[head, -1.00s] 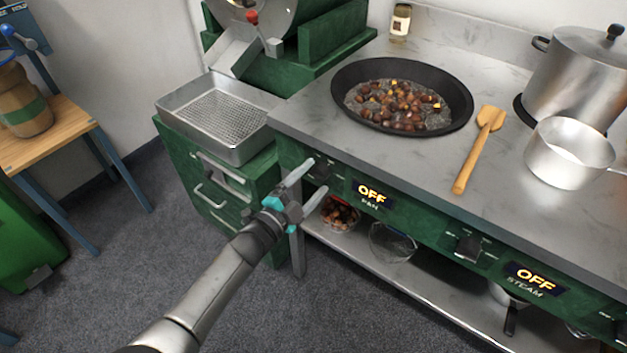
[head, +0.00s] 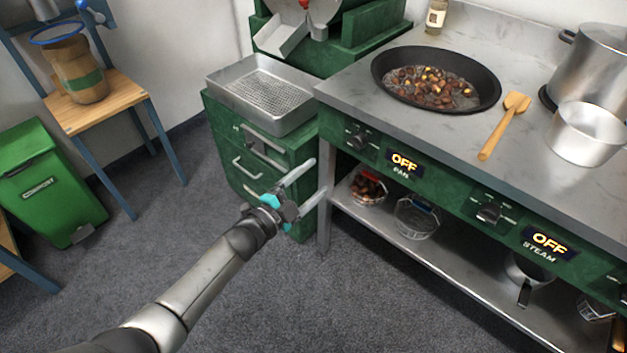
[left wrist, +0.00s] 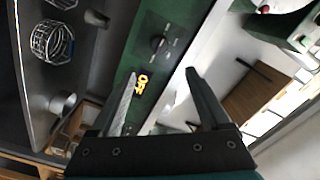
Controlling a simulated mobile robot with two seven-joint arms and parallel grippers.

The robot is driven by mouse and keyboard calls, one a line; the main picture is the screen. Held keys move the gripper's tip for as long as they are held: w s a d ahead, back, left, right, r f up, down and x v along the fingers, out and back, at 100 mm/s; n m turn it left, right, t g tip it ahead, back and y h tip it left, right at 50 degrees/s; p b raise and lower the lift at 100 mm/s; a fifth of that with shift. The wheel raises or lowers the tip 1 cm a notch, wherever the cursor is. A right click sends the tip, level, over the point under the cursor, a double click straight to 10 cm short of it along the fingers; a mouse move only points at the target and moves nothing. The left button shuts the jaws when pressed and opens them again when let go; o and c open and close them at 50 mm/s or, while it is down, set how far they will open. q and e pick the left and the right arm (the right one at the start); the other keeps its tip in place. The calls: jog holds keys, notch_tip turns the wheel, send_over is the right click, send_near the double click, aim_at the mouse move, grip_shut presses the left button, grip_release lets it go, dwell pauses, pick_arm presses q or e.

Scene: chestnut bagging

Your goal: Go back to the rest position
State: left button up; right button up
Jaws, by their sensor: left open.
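My left gripper (head: 305,190) is open and empty in the head view. It hangs in free air in front of the green drawer unit and the left end of the stove. Its two fingers also show apart in the left wrist view (left wrist: 160,95), with nothing between them. The stove's pan knob (head: 360,138) is near the gripper but apart from it, and the pan display (head: 404,164) reads OFF. My right gripper is not in view.
A black pan (head: 390,92) of chestnuts, a wooden spatula (head: 503,125) and a saucepan (head: 585,140) are on the stove. A metal tray (head: 232,97) tops the drawers. The lower shelf (head: 420,240) holds baskets. Grey floor (head: 150,250) is clear; a green compost bin (head: 45,190) stands left.

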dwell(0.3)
pick_arm(q)
jog(key=s+a+f+n+g+y, duration=0.2)
jog(key=s+a+f+n+y, duration=0.3)
jog(key=f, duration=0.6)
jog(key=s+a+f+n+g+y, duration=0.2)
jog(key=s+a+f+n+y, duration=0.15)
jog(key=s+a+f, duration=0.55)
jog(key=s+a+f+n+g+y, duration=0.1)
jog(key=s+f+n+g, duration=0.1)
jog(key=s+f, duration=0.3)
jog(key=s+a+f+n+g, duration=0.1)
jog(key=s+f+n+g, duration=0.2)
jog(key=s, duration=1)
jog(key=s+a+f+n+g+y, duration=0.1)
jog(key=s+a+f+n+g, duration=0.1)
jog(key=s+f, duration=0.6)
jog(key=shift+s+n+g+y, duration=0.35)
jog(key=shift+s+n+g, duration=0.25)
jog(key=shift+s, duration=0.45)
jog(key=shift+a+f, duration=0.1)
